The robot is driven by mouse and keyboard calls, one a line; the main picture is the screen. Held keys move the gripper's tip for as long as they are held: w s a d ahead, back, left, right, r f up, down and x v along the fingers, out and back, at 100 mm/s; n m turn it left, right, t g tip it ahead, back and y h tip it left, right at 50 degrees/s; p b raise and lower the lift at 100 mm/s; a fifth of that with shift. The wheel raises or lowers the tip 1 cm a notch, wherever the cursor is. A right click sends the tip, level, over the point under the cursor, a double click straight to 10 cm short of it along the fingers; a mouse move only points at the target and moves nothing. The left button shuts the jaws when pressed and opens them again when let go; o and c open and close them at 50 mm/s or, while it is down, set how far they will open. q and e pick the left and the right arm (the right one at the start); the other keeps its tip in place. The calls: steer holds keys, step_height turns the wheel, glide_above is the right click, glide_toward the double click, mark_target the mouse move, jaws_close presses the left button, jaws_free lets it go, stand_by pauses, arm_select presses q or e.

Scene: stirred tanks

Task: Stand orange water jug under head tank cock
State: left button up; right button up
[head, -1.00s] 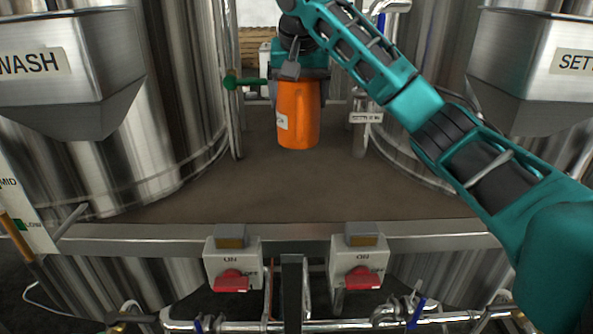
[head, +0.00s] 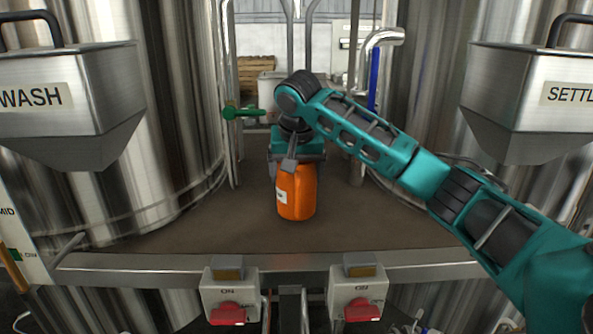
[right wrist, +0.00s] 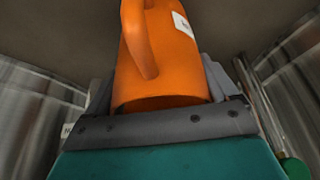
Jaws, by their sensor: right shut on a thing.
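The orange water jug (head: 297,196) is over the brown deck between the two big steel tanks, about upright, with a white label on its left side. My right gripper (head: 297,165) is above it, pointing down and shut on its upper part. I cannot tell whether the jug's base touches the deck. In the right wrist view the jug (right wrist: 165,60) fills the middle, its loop handle to the left, between the grey fingers. A cock with a green handle (head: 243,112) is on the pipework behind and left of the jug. My left gripper is out of view.
Steel hoppers marked WASH (head: 65,100) and SETTL (head: 530,100) flank the deck. Two switch boxes with red knobs (head: 228,300) (head: 358,295) are below the deck's front rail (head: 420,271). A bent steel pipe (head: 366,60) stands behind right. The deck (head: 200,235) is bare around the jug.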

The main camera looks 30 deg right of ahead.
steer(key=shift+f, duration=0.15)
steer(key=o, duration=0.8)
steer(key=shift+o, duration=0.2)
steer(key=v, duration=0.8)
steer(key=shift+f, duration=0.15)
